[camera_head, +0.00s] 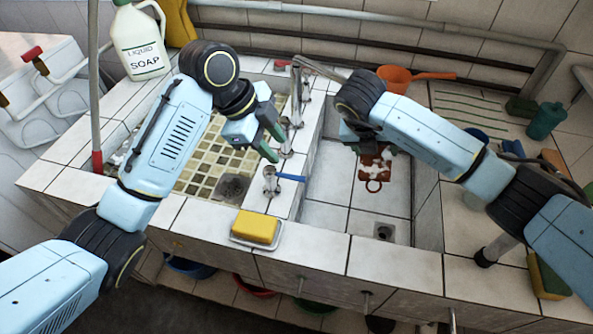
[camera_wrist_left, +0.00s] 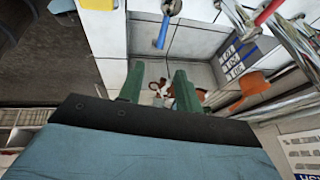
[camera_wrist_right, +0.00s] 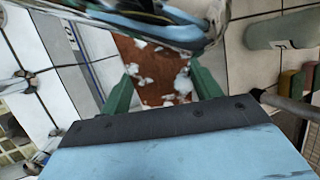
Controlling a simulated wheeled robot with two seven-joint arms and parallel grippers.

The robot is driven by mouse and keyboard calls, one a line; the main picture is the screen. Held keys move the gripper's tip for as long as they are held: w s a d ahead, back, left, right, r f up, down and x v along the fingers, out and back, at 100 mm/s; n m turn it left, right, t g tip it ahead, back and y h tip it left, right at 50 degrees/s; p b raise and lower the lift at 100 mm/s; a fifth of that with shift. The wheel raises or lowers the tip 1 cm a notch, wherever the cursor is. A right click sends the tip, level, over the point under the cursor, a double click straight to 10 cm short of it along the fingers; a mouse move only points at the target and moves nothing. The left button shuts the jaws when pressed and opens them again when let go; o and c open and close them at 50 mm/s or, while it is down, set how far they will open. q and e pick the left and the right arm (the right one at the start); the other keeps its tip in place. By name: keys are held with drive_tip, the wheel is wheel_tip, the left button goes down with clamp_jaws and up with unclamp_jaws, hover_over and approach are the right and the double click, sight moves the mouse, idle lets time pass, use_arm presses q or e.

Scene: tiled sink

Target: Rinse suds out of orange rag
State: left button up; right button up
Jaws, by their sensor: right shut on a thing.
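The orange rag (camera_head: 375,163), reddish-brown with white suds, hangs from my right gripper (camera_head: 372,148) in the right basin. In the right wrist view the rag (camera_wrist_right: 155,75) fills the space between the green fingers, with white foam clumps on it. The exact grip is hidden in the head view. My left gripper (camera_head: 268,144) is open and empty above the ledge between the basins. A tap with a blue handle (camera_head: 290,178) is just below and right of it. A red tap handle (camera_head: 281,64) is farther back.
A yellow sponge (camera_head: 255,228) lies on a dish at the front ledge. A soap jug (camera_head: 138,42) stands back left. An orange dipper (camera_head: 396,78) sits behind the right basin. A teal bottle (camera_head: 545,120) and a sponge (camera_head: 548,276) are at right. The left basin is tiled.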

sight(301, 177)
use_arm(q)
drive_tip(key=x, duration=1.1)
drive_tip(key=shift+f, duration=0.15)
clamp_jaws()
